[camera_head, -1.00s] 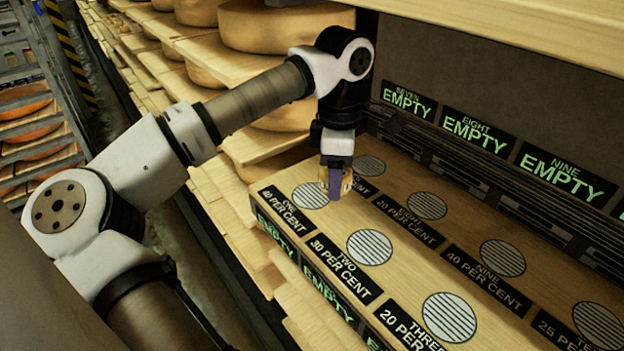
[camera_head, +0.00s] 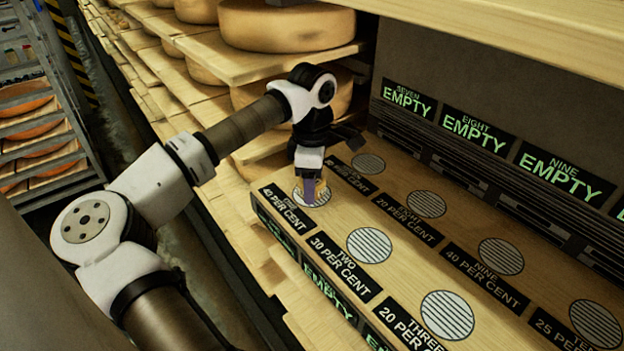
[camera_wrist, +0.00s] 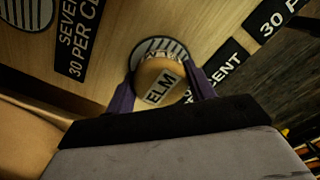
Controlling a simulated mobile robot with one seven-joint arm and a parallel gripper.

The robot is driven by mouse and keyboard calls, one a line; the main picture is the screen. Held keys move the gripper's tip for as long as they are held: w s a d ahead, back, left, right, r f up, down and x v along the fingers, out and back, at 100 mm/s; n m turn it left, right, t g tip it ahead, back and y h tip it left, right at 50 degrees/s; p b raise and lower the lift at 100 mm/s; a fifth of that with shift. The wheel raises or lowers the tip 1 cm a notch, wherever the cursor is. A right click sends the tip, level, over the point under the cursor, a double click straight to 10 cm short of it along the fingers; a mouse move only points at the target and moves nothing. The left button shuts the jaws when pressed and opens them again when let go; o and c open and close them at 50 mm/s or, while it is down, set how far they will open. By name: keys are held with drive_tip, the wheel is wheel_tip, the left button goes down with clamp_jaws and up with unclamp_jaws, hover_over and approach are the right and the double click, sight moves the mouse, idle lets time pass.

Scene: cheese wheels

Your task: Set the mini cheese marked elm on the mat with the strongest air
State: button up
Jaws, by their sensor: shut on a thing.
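The mini cheese (camera_wrist: 152,72) is a small pale-brown round with a white label reading ELM in the wrist view. My gripper (camera_wrist: 160,88) has its purple fingers shut on its two sides. In the head view, my gripper (camera_head: 311,192) points down over the striped round mat one (camera_head: 323,200), labelled 40 percent. The cheese (camera_head: 320,187) shows only partly there. It is over mat one, very low; I cannot tell whether it touches. Mat nine (camera_head: 501,257) is also labelled 40 percent and is bare.
Bare mats two (camera_head: 369,245) (30 percent), three (camera_head: 447,316) (20), seven (camera_head: 368,163) and eight (camera_head: 426,204) (20) lie on the same wooden shelf. Mat ten (camera_head: 596,324) reads 25. A dark panel with EMPTY signs (camera_head: 409,101) stands behind. A wooden board (camera_head: 520,40) overhangs.

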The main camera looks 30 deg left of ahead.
drive_tip(key=shift+f, duration=0.15)
drive_tip(key=o, duration=1)
drive_tip(key=shift+o, duration=0.2)
drive_tip(key=shift+r, duration=3.95)
